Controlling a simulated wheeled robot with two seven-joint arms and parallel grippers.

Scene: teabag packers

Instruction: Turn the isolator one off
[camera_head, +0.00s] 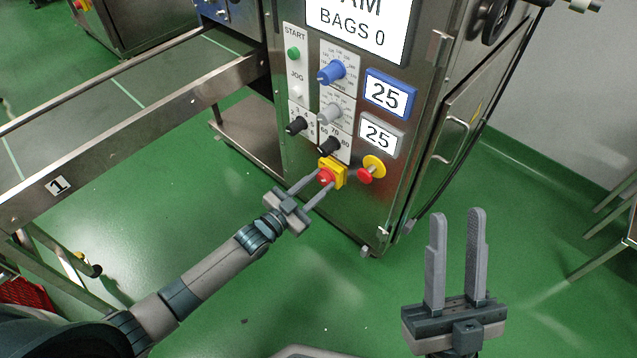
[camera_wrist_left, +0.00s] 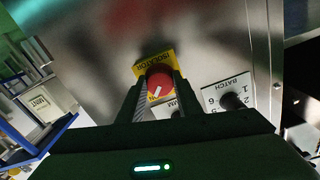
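The isolator is a red rotary knob on a yellow plate (camera_head: 338,170), low on the steel machine's front panel. In the left wrist view the red knob (camera_wrist_left: 160,83) carries a white mark that looks tilted, and the plate (camera_wrist_left: 143,70) reads "ISOLATOR". My left gripper (camera_head: 318,182) is open, with its two fingers on either side of the red knob. I cannot tell whether the fingers touch it. My right gripper (camera_head: 457,217) is open and empty, away from the panel at the lower right.
A red button on a yellow base (camera_head: 374,166) sits just right of the isolator. Black, grey and blue dials (camera_head: 331,72), a green start button (camera_head: 293,53) and displays reading 25 are above. A conveyor (camera_head: 150,110) runs to the left. Green floor lies open in front.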

